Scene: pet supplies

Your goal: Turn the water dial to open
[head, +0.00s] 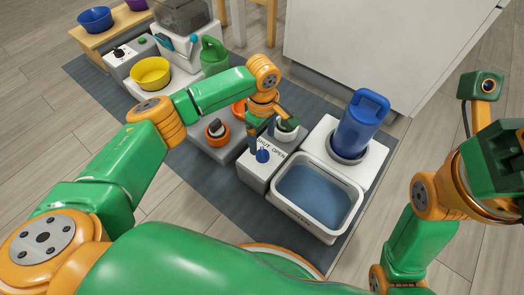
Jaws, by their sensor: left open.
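The water dial is a small blue knob (262,156) on the grey box (253,175) beside the water basin. The words SHUT and OPEN are printed behind the knob, SHUT on the left and OPEN on the right. The knob is too small to tell which word it points to. My left gripper (262,133) reaches down over the back of this box, with its fingers apart. One finger comes down close to the knob; I cannot tell whether it touches. My right arm (425,225) is folded at the right edge, and its fingertips cannot be made out.
A basin of water (315,195) stands right of the dial box, with a blue jug (361,125) behind it. A yellow bowl (150,73) and green watering can (214,56) stand farther left.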

